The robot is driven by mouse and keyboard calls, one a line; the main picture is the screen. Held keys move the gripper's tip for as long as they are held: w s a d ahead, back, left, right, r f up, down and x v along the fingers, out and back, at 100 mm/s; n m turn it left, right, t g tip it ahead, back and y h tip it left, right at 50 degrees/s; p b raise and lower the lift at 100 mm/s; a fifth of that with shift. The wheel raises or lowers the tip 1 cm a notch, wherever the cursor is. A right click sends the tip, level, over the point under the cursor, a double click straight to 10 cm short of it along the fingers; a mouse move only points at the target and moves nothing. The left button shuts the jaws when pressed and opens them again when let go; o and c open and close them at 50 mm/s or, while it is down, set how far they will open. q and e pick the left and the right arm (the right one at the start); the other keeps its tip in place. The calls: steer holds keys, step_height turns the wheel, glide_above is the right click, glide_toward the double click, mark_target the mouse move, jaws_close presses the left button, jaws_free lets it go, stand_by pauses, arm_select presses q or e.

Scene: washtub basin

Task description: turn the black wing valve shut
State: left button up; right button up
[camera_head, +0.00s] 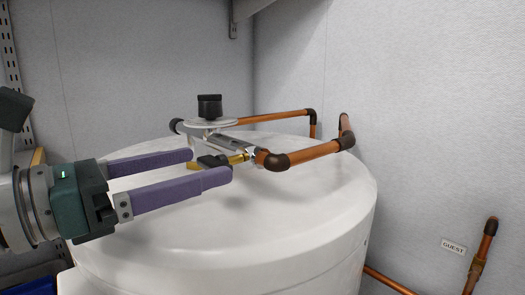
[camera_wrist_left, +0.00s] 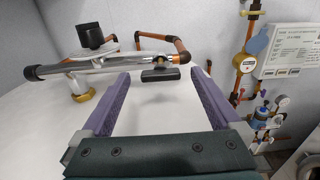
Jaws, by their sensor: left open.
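The black wing valve (camera_head: 211,161) sits on a brass and silver fitting above the white tank top in the head view. Its wing handle also shows in the left wrist view (camera_wrist_left: 160,75), lying crosswise ahead of the gap between the fingers. My left gripper (camera_head: 212,166) reaches in from the left with its two purple fingers apart, and its tips are close to the wing. The gripper is open, and nothing is held between the fingers. Whether a fingertip touches the wing is hard to tell. My right gripper is in neither view.
A round plate with a black knob (camera_head: 209,107) stands just behind the valve. Copper pipes (camera_head: 315,151) with dark elbows run right towards the wall. The white tank top (camera_head: 300,200) is bare in front. In the wrist view, gauges and pipes (camera_wrist_left: 255,85) line the wall at right.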

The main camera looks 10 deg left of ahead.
mark_target(206, 164)
arm_select(q)
steer(key=shift+x, duration=1.8)
steer(key=shift+c, duration=0.2)
steer(key=c, duration=1.3)
